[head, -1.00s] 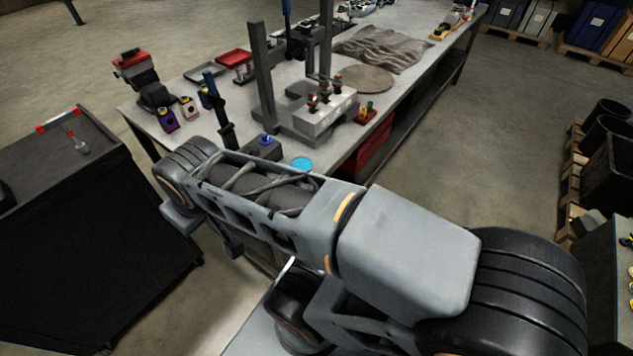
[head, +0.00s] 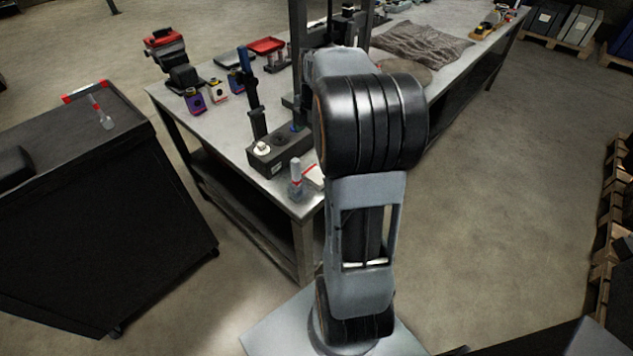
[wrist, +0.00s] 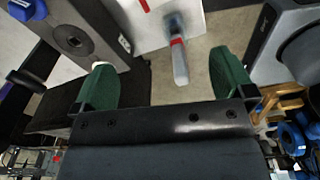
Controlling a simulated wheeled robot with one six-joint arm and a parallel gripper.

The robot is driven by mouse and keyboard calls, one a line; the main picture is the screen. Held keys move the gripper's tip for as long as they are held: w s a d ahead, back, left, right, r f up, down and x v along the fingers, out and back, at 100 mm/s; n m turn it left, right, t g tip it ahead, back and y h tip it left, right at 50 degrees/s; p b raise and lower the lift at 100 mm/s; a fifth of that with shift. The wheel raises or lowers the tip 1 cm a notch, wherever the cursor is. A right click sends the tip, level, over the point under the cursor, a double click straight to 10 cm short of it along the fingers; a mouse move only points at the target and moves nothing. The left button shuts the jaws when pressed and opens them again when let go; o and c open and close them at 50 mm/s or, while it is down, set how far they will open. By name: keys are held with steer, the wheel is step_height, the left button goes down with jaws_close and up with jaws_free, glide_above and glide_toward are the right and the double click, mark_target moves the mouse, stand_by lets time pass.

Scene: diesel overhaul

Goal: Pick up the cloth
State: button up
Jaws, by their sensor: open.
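A rumpled grey-brown cloth (head: 425,45) lies spread on the far part of the long workbench (head: 225,125) in the head view. In the head view my gripper is hidden behind my raised arm. I cannot make out the cloth in the wrist view, so the gripper appears away from it.
A round brown disc (head: 402,74) lies just in front of the cloth. A dark block (head: 280,152) and a red-and-clear bottle (head: 296,180) stand at the bench's near corner. A dark cabinet (head: 100,230) stands left.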

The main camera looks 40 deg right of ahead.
steer(key=d+f+n, duration=0.2)
steer(key=d+f, duration=0.1)
glide_above(316, 174)
steer(key=f, duration=0.5)
steer(key=d+f, duration=0.1)
steer(key=f, duration=0.1)
steer(key=shift+w+f, duration=0.1)
steer(key=shift+f, duration=0.2)
steer(key=shift+a+f+p, duration=0.2)
steer(key=shift+f+p, duration=0.1)
steer(key=shift+f, duration=1.15)
steer(key=shift+a+f+p, duration=0.2)
steer(key=shift+f+p, duration=0.05)
steer(key=shift+f, duration=1.2)
steer(key=c, duration=0.6)
